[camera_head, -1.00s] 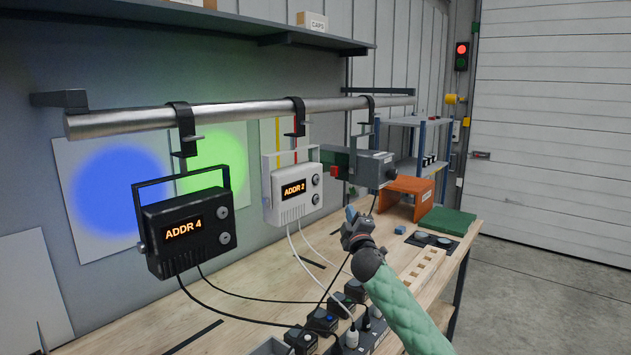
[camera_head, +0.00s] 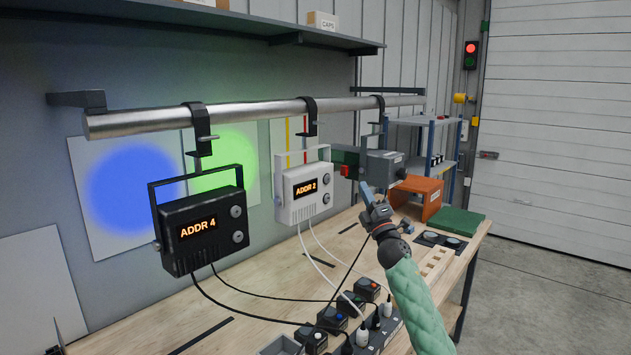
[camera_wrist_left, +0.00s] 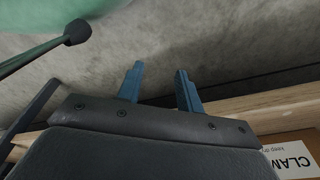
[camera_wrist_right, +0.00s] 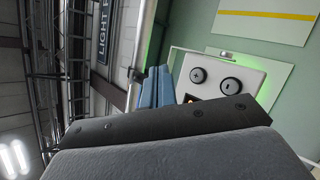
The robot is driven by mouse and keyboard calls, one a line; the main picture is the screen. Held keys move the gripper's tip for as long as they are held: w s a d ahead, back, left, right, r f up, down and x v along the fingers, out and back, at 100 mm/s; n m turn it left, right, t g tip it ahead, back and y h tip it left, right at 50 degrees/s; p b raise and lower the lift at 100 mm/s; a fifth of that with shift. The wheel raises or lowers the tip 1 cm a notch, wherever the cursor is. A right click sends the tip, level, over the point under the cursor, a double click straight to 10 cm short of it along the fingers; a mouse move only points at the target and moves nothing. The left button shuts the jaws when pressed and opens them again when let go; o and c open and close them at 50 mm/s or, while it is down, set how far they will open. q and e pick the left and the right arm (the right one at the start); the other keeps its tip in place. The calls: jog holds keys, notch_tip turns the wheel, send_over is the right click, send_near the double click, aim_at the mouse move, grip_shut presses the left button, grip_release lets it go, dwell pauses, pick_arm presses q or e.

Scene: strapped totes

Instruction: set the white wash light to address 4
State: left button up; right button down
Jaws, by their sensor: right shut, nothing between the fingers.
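The white wash light (camera_head: 304,193) hangs from the pipe and its display reads ADDR 2. Two round knobs sit on its right side; they also show on the white light in the right wrist view (camera_wrist_right: 219,86). A black light (camera_head: 202,230) to its left reads ADDR 4. My right gripper (camera_head: 366,190) is shut and empty, raised to the right of the white light and apart from it. Its closed fingers (camera_wrist_right: 158,86) point up beside the white light in the wrist view. My left gripper (camera_wrist_left: 158,85) is open and empty, seen only in its wrist view.
A steel pipe (camera_head: 260,114) crosses above the bench. A grey fixture (camera_head: 384,163) hangs right of the white light. A power strip (camera_head: 378,335) with plugs and several switch boxes lies on the wooden bench (camera_head: 140,335). Cables hang from both lights. A orange bracket (camera_head: 417,193) stands farther back.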

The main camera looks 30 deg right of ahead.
aim_at(328, 179)
jog(key=shift+a+n+y, duration=0.25)
jog(key=shift+n+y, duration=0.25)
jog(key=shift+y, duration=0.2)
